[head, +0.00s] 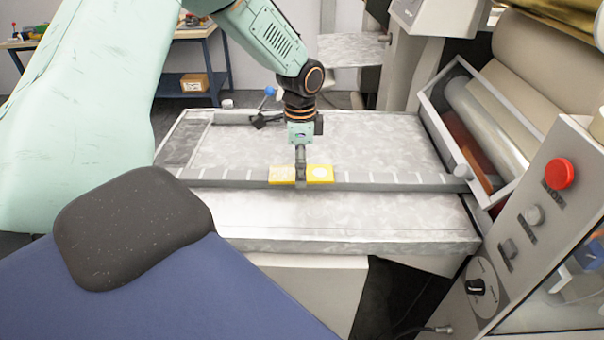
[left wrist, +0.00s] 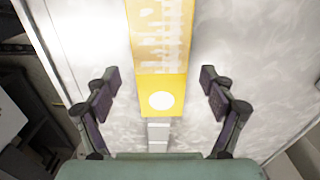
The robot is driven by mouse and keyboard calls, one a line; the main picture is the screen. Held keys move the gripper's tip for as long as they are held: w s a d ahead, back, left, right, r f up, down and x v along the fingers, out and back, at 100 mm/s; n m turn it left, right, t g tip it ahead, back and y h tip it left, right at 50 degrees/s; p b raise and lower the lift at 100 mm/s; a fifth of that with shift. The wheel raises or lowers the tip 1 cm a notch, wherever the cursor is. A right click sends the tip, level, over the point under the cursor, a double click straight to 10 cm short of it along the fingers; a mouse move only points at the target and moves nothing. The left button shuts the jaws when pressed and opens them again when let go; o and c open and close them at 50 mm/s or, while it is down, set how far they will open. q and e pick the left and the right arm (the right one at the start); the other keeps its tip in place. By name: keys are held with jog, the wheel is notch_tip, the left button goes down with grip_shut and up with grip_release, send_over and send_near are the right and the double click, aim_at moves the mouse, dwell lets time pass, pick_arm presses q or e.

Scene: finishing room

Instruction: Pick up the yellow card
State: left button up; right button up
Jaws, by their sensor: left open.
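The yellow card (head: 319,173) lies across the middle of the grey bar with pale marks on the machine's bed. It has a white disc at one end and pale printing at the other. In the left wrist view the card (left wrist: 160,80) runs between the fingers and out of the top of the picture. My left gripper (head: 301,181) points down over the card and hides its middle. Its fingers (left wrist: 159,78) are wide apart, one on either side of the card; I cannot tell their exact height above it. My right gripper is in neither view.
The grey bar (head: 400,179) crosses the pale metal bed (head: 360,215). A dark clamp-like piece with a blue knob (head: 270,91) sits behind on the bed. Rollers (head: 480,120) and a control panel with a red button (head: 559,173) stand at the right.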

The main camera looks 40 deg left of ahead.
pick_arm(q)
jog(key=shift+s+a, duration=0.1)
jog(key=shift+a, duration=0.1)
jog(key=c, duration=0.4)
jog(key=shift+d, duration=0.1)
jog(key=c, duration=0.6)
